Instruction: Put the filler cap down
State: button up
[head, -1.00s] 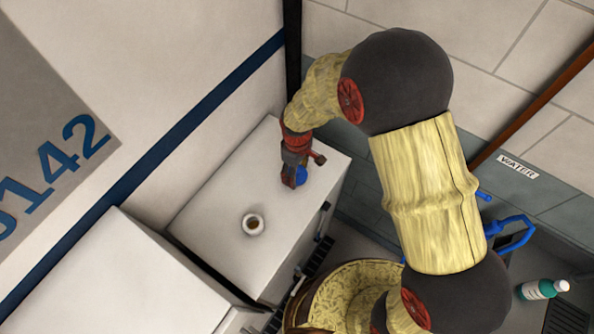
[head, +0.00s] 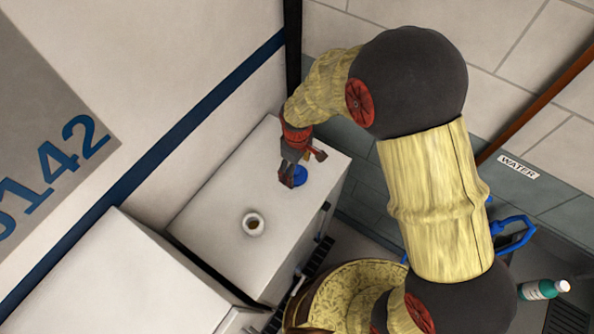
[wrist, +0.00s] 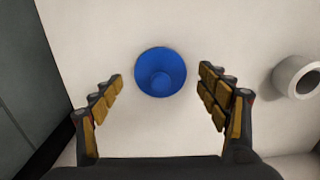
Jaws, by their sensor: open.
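The blue filler cap (head: 300,176) lies on the white cabinet top in the head view, partly hidden by my gripper (head: 293,178). In the wrist view the round blue cap (wrist: 160,72) shows whole, between and a little beyond the tips of my gripper (wrist: 161,78). My gripper is open, with a clear gap on each side of the cap. The open filler neck (head: 254,224) stands uncapped on the same top, to the lower left of the cap. It also shows at the right edge of the wrist view (wrist: 297,77).
The white cabinet top (head: 215,205) has free room left of the cap. A second white unit (head: 125,275) stands at lower left. A wall rises behind. A blue looped handle (head: 514,234) and a bottle (head: 540,289) are at the right.

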aim_at(297, 170)
notch_tip(297, 170, up, 10)
dwell(0.3)
jog(key=shift+r, duration=0.15)
jog(key=s+d+r+m+t, duration=0.1)
jog(key=d+r+m+t, duration=0.15)
jog(key=d+r, duration=0.6)
jog(key=s+d+r+m+t, duration=0.3)
jog(key=s+d+r+m, duration=0.6)
jog(key=s+d+r, duration=0.4)
jog(key=shift+s+d+r, duration=0.2)
jog(key=shift+s+r, duration=0.35)
jog(key=shift+s, duration=0.6)
jog(key=shift+f+m+b, duration=0.1)
jog(key=shift+m+b, duration=0.15)
jog(key=shift+b, duration=0.1)
